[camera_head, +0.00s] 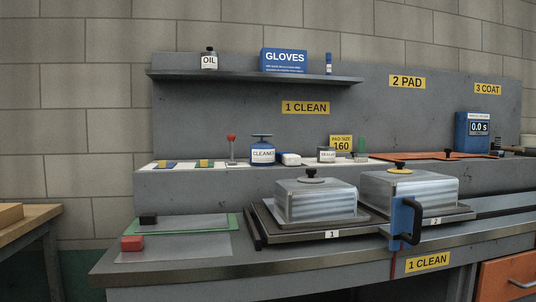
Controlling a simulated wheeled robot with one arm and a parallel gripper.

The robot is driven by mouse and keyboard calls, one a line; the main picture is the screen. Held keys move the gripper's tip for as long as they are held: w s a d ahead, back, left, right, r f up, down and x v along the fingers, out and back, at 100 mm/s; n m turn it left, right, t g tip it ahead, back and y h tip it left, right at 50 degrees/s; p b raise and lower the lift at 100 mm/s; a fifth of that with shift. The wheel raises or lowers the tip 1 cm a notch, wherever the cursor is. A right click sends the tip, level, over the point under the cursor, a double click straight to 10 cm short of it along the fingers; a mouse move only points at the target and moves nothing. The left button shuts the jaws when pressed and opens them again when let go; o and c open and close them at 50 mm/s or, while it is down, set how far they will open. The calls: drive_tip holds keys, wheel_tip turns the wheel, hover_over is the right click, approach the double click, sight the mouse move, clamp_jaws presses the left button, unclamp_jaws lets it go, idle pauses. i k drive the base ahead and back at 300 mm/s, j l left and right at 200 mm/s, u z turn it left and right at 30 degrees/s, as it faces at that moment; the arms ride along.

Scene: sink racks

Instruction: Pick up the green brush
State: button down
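A small upright green item (361,145) stands on the raised ledge, just right of the yellow pad-size sign. It is the only green thing here that could be the green brush, but it is too small for me to make out bristles. A small block (360,158) sits at its foot and seems to hide its lower end. My gripper is not in view.
Two metal lids (315,201) (408,190) with black knobs stand in front of the ledge. A blue plate with a black handle (406,221) rises at the front. A shelf (250,78) overhangs.

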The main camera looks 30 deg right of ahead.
sight(361, 156)
drive_tip(key=z, duration=1.6)
